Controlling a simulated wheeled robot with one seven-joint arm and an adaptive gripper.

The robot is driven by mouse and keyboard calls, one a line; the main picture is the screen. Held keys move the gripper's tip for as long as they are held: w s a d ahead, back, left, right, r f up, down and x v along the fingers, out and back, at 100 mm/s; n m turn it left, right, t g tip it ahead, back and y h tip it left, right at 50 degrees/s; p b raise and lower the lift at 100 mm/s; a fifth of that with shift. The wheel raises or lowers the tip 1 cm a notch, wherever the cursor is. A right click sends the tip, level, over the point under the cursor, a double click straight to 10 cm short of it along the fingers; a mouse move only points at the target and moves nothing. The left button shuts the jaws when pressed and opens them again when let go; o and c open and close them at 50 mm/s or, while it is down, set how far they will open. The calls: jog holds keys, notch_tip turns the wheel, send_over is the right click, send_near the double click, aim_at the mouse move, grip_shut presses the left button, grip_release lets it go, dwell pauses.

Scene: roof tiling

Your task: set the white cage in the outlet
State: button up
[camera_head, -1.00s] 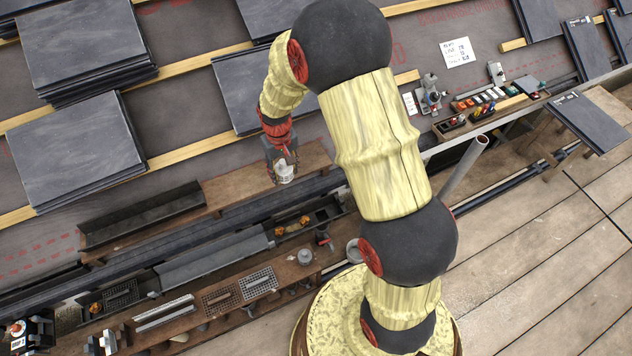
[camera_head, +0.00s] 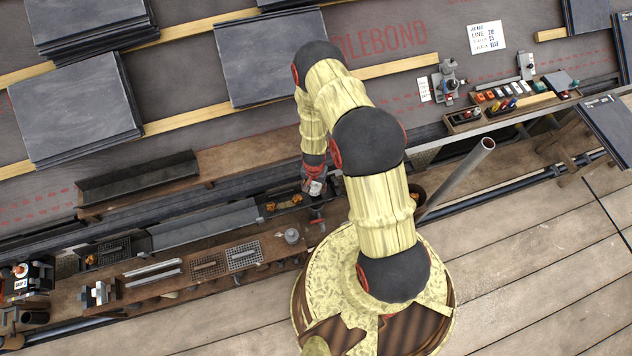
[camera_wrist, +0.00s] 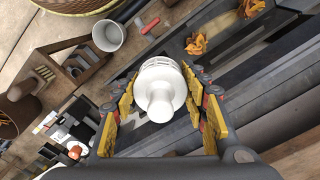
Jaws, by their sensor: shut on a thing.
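The white cage (camera_wrist: 160,85) sits between the yellow-padded fingers of my gripper (camera_wrist: 162,103) in the wrist view, with its knobbed end toward the camera. In the head view my gripper (camera_head: 314,188) is shut on the white cage (camera_head: 316,187) and hangs over the dark gutter (camera_head: 240,210), close to its right part. I cannot tell the gap between the cage and the gutter. I cannot make out the outlet in either view; the gripper and cage may cover it.
Orange leaves (camera_head: 290,202) lie in the gutter; a leaf clump also shows in the wrist view (camera_wrist: 197,44). A grey cup (camera_head: 291,236) and mesh pieces (camera_head: 243,256) are on the wooden plank in front. A red-handled tool (camera_head: 317,222) is close below my gripper. Slate stacks (camera_head: 75,105) lie behind.

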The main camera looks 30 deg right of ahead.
jog(key=shift+w+d+f+m, duration=0.6)
jog(key=shift+w+f, duration=0.05)
jog(key=shift+f, duration=0.25)
jog(key=shift+w+d+f+m, duration=0.15)
jog(key=shift+w+d+m, duration=0.25)
jog(key=shift+w, duration=0.1)
jog(key=shift+f, duration=0.15)
notch_tip(320, 180, down, 10)
jog(key=b, duration=0.9)
jog(key=shift+f, duration=0.2)
jog(key=shift+w, duration=0.1)
